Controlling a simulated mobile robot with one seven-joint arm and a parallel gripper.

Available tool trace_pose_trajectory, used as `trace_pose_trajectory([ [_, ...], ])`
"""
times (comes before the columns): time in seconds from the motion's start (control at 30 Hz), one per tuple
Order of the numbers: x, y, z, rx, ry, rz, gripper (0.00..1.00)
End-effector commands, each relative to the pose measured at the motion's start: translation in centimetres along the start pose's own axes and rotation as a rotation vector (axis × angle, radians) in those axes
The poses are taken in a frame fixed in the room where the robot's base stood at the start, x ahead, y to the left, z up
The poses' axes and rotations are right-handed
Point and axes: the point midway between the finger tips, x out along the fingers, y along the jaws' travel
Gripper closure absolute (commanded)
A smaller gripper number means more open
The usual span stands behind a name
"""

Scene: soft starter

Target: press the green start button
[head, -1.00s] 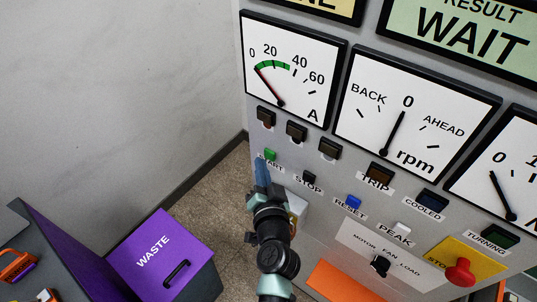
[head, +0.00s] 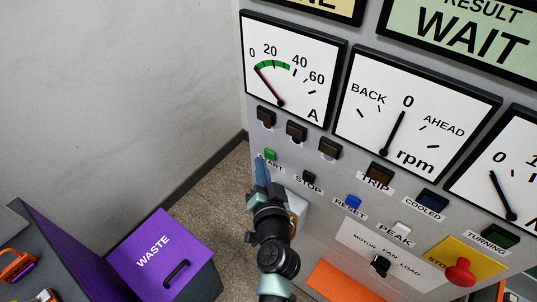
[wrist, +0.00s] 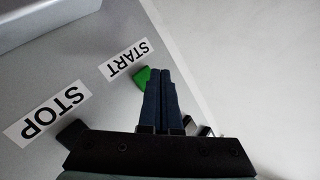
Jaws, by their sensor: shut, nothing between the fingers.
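The green start button (head: 271,154) sits on the grey panel above its START label (head: 268,163). In the wrist view the green button (wrist: 142,77) shows just left of the fingertips, partly hidden by them. My gripper (head: 261,160) is shut and empty, its blue fingertips pointing at the panel at the START label. In the wrist view my gripper (wrist: 158,72) has both fingers together, close beside the button. I cannot tell whether the tips touch the button or panel.
The black STOP button (head: 309,177) is just right of START, with the blue RESET button (head: 354,202) further right. A red emergency stop (head: 460,272) is at lower right. A purple waste bin (head: 160,250) stands at lower left. Open floor lies between bin and panel.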

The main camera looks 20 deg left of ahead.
Motion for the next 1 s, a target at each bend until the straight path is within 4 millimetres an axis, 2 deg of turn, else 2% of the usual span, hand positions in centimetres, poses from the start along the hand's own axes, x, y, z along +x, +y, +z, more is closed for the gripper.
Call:
trace_pose_trajectory([
  [1.0, 0.9, 0.7, -0.63, 0.0, 0.0, 0.001, 1.0],
])
